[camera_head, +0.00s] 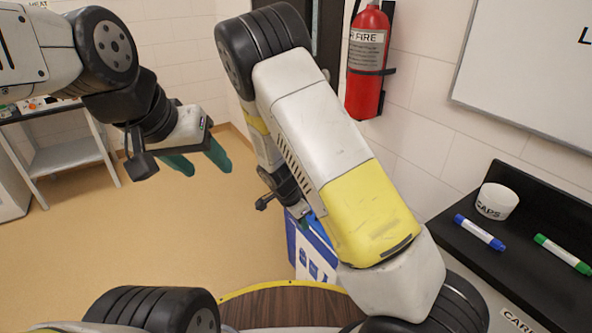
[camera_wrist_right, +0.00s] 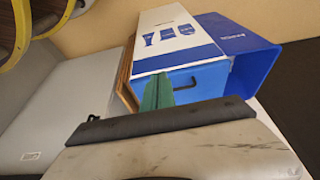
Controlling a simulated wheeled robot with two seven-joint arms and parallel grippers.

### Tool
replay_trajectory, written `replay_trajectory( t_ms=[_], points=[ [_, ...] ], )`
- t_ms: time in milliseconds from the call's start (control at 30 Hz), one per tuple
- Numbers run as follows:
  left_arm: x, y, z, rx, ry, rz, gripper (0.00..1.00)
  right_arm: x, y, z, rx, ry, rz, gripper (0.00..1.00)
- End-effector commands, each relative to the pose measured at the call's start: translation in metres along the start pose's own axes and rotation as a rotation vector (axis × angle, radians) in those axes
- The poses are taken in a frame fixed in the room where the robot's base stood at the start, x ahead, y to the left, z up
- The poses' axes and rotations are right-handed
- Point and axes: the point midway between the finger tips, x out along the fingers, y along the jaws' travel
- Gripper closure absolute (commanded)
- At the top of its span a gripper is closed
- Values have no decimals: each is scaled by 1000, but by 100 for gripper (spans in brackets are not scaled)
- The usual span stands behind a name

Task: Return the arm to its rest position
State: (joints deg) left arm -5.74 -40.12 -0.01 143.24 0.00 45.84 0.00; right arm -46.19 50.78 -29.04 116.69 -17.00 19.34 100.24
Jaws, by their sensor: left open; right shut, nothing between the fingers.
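My left gripper (camera_head: 197,159) hangs in the air at the upper left of the head view, its green fingers spread apart and empty. My right arm, with white and yellow links, rises in the middle of the head view and bends down behind itself. Its gripper is mostly hidden there behind the yellow link. In the right wrist view the green fingers of my right gripper (camera_wrist_right: 157,92) are together with nothing between them. They are in front of a blue and white box (camera_wrist_right: 180,45); I cannot tell whether they touch it.
A black counter (camera_head: 480,262) at the right holds a white CAPS cup (camera_head: 496,201), a blue marker (camera_head: 480,232) and a green marker (camera_head: 563,254). A red fire extinguisher (camera_head: 368,62) hangs on the wall. A blue bin (camera_wrist_right: 258,70) stands beside the box. Open floor (camera_head: 200,235) lies at the left.

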Motion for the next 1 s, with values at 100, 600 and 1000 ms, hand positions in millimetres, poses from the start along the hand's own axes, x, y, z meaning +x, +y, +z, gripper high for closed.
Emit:
replay_trajectory(
  t_ms=[100,600,1000],
  points=[
    [0,0,0,0,0,0,46,-6,0,-3,-3,-12,-5,100],
    [0,0,0,0,0,0,46,-169,54,-68,-288,-235,-234,100],
    [0,0,0,0,0,0,46,-293,155,-106,-655,-126,-522,100]
  ],
)
